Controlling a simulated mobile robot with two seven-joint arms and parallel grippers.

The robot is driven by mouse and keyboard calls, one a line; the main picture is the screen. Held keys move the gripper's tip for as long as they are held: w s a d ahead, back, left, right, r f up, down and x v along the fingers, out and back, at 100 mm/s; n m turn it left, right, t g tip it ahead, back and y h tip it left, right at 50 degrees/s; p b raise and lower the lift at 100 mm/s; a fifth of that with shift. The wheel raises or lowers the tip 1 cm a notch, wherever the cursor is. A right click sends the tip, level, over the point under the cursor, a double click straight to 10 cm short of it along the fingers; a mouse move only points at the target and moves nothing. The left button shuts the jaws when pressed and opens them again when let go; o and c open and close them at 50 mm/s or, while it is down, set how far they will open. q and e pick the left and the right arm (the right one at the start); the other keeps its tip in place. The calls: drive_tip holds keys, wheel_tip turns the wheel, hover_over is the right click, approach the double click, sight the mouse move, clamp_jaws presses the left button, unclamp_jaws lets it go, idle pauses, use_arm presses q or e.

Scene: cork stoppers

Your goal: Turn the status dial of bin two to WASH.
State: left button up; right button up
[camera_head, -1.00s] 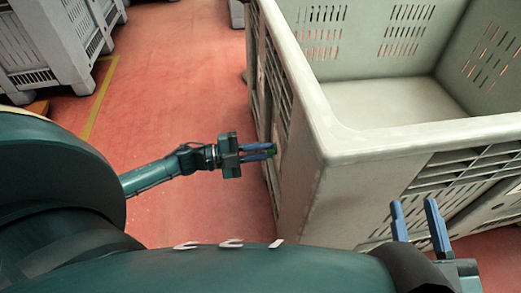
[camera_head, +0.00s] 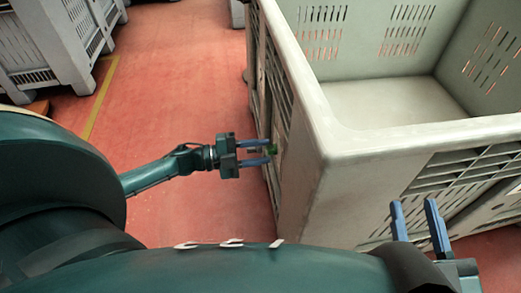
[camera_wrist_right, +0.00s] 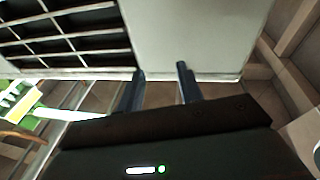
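A large pale grey bin (camera_head: 318,110) stands at the right of the head view, open at the top and empty where I can see inside.
Other grey bins (camera_head: 62,45) stand at the upper left, beside a yellow floor line (camera_head: 100,95). The red floor (camera_head: 190,95) between them and the large bin is clear. The right wrist view shows the bin's slatted wall (camera_wrist_right: 65,35) close by.

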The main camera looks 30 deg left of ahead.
use_arm(q)
drive_tip(key=p+v, duration=0.2)
drive_tip(key=v, duration=1)
drive_tip(key=shift+s+a, duration=0.2)
drive_tip(key=shift+a, duration=0.05)
